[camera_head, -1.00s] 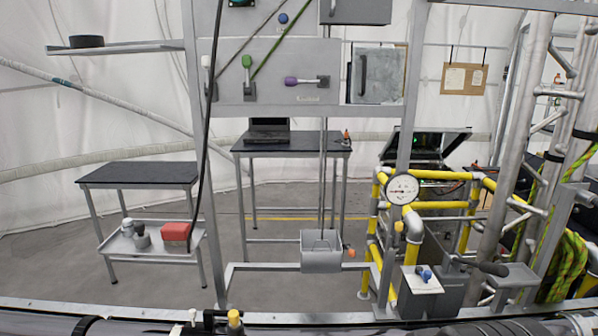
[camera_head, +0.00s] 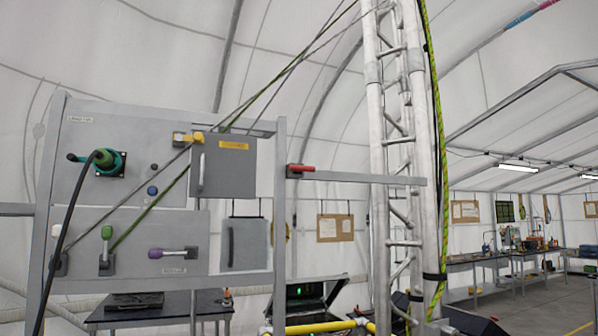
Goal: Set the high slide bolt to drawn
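No part is clearly marked as the high slide bolt. A yellow-handled fitting (camera_head: 187,137) lies horizontally at the upper left edge of a grey cabinet door, high on the panel frame. It looks like a bolt, but its set position is too small to tell. A red-handled fitting (camera_head: 301,168) sits on the crossbar to the right. A purple-handled fitting (camera_head: 172,254) lies horizontally on the lower panel. My gripper is not in view.
The grey cabinet (camera_head: 226,165) stands out from the upper panel. A green round connector (camera_head: 105,161) with a black cable is at left. Sloping ropes cross in front of the panels. A lattice mast (camera_head: 395,150) rises at right. A dark table (camera_head: 155,310) stands below.

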